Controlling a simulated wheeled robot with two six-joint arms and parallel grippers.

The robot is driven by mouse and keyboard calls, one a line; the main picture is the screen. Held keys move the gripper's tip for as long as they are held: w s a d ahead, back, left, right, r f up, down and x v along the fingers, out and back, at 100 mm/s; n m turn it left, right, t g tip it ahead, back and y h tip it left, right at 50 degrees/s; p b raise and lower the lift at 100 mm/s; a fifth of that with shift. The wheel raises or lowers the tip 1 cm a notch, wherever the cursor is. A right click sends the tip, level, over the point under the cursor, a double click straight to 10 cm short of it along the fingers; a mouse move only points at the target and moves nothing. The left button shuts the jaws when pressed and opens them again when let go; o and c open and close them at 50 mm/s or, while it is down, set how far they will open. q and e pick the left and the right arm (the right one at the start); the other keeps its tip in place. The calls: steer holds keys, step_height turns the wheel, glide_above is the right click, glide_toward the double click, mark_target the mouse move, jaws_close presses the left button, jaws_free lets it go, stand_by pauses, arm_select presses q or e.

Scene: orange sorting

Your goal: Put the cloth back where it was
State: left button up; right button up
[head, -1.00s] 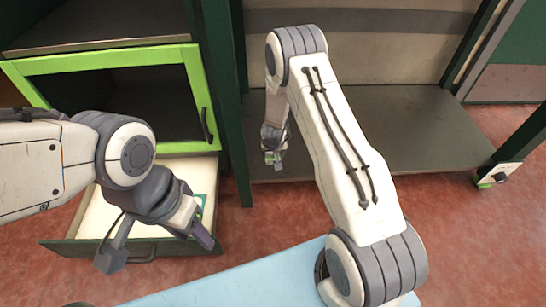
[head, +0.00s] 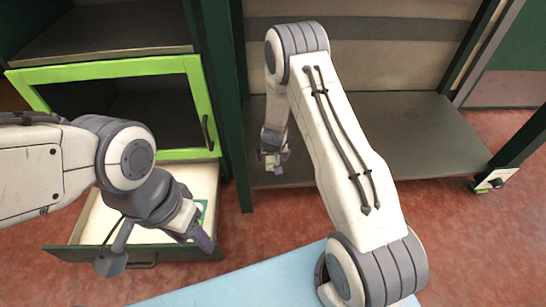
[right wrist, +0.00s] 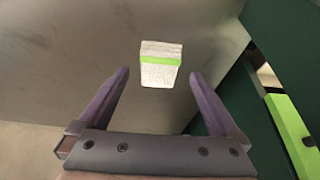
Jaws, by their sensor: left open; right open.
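A white block-like bundle with a green band (right wrist: 160,65) lies on a grey surface in the right wrist view. It looks like a folded cloth, but I cannot be sure. My right gripper (right wrist: 160,100) is open, with its purple fingers on either side of the view and the bundle beyond their tips, not held. In the head view my right gripper (head: 273,158) hangs at the left end of the grey shelf; I cannot make out the bundle there. My left gripper (head: 203,238) is open over the front of the open drawer (head: 98,222). A green-and-white item (head: 201,207) shows partly behind it.
A green-framed cabinet door (head: 110,68) is above the drawer. A dark green post (head: 232,120) stands between the drawer and the grey shelf (head: 430,135), whose visible right part is clear. A light blue surface (head: 240,280) is at the front.

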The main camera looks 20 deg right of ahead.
steer(key=p+v, duration=0.4)
steer(key=v, duration=0.4)
steer(key=shift+s+r, duration=0.15)
steer(key=shift+r, duration=0.2)
steer(key=shift+a, duration=0.1)
steer(key=s+a+r+n+g+y, duration=0.1)
steer(key=s+a+r+n+g, duration=0.15)
steer(key=s+r, duration=1.7)
steer(key=s+a+r+n+g+y+p, duration=0.1)
steer(key=s+a+r+n+g+p, duration=0.1)
steer(key=s+a+r+n+p, duration=0.85)
step_height(320, 180, up, 42)
steer(key=s+a+m+p, duration=0.1)
steer(key=a+m+p, duration=0.1)
steer(key=p, duration=3.3)
steer(key=shift+a+f+m, duration=0.2)
steer(key=shift+a+m, duration=0.1)
steer(key=shift+a, duration=0.15)
